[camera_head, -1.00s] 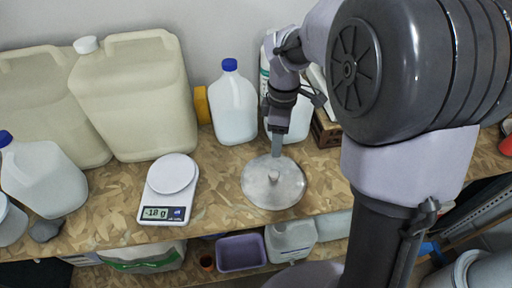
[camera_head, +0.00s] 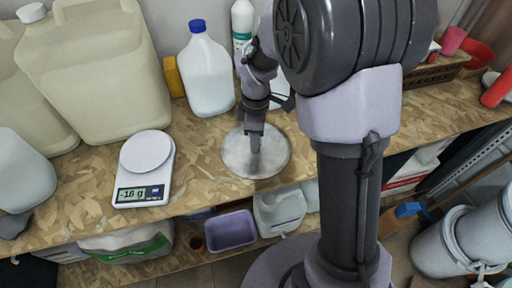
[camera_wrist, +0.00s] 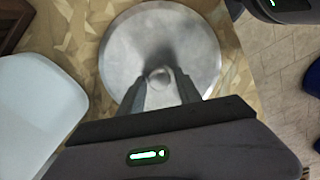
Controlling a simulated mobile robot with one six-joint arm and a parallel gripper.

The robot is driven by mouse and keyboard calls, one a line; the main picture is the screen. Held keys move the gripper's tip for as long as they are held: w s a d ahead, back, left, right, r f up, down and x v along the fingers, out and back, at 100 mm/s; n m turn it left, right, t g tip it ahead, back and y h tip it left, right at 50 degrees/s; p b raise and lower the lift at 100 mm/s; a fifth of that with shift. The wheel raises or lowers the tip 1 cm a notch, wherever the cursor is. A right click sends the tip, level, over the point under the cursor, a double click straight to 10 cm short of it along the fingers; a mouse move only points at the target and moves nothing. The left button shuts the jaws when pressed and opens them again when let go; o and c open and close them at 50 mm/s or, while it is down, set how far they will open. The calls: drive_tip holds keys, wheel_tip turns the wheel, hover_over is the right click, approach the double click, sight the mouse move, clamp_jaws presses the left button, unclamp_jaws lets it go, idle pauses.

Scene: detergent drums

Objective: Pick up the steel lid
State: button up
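The steel lid (camera_head: 277,160) is a round, flat metal disc lying on the wood-chip board worktop near its front edge. It also shows in the wrist view (camera_wrist: 160,35), with a small round knob (camera_wrist: 160,76) at its middle. My gripper (camera_head: 255,148) points down over the middle of the lid and hides the knob in the head view. In the wrist view my gripper (camera_wrist: 162,90) is open, with one finger on each side of the knob and a gap between. Whether the fingertips touch the lid cannot be told.
A white kitchen scale (camera_head: 144,172) stands left of the lid. A blue-capped white jug (camera_head: 208,75) stands behind it, and large beige canisters (camera_head: 100,75) stand at the back left. A purple tub (camera_head: 231,231) sits on the shelf below. Grey buckets (camera_head: 465,240) stand at right.

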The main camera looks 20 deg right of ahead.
clamp_jaws()
